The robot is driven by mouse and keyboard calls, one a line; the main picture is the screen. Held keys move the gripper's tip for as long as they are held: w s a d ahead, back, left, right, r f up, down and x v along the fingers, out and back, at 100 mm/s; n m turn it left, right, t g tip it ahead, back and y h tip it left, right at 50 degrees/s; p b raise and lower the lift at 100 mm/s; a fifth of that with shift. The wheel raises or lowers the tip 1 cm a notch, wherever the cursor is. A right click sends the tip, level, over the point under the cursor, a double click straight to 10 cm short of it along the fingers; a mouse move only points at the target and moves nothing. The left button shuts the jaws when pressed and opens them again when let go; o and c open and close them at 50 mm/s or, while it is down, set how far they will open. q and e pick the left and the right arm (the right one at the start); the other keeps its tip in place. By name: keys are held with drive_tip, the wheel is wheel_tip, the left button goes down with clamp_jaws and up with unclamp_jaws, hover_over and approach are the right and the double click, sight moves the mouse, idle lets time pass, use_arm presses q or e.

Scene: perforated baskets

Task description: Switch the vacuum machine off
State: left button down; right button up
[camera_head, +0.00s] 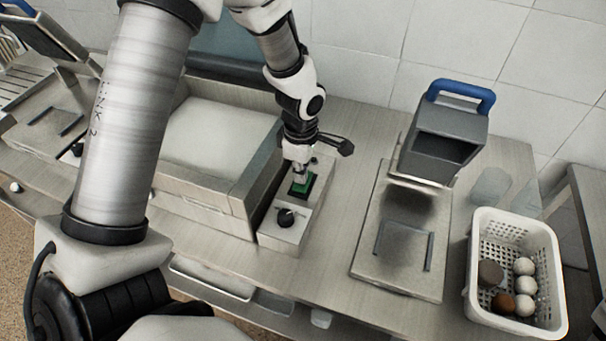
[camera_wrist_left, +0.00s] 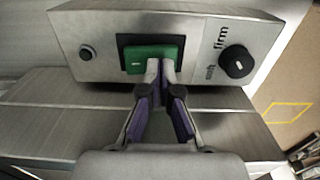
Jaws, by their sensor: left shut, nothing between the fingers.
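The vacuum machine (camera_head: 208,150) is a steel box on the counter, with a narrow control panel (camera_head: 270,232) along its right side. The panel carries a green rocker switch (camera_wrist_left: 148,60) in a black frame, a black knob (camera_wrist_left: 236,62) and a small dark button (camera_wrist_left: 86,53). My left gripper (camera_head: 299,178) is shut and empty, pointing down at the green switch. In the left wrist view its fingertips (camera_wrist_left: 160,66) overlap the right part of the switch; whether they touch it I cannot tell. My right gripper is not in view.
A grey press-like device (camera_head: 445,135) with a blue handle stands right of the panel over a flat metal plate (camera_head: 400,275). A white perforated basket (camera_head: 548,255) holds several round items. Clear counter lies between panel and plate.

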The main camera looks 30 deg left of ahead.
use_arm(q)
drive_tip(key=shift+r+p, duration=1.9)
drive_tip(key=shift+r, duration=1.1)
drive_tip(key=shift+s, duration=0.1)
drive_tip(key=shift+f, duration=0.1)
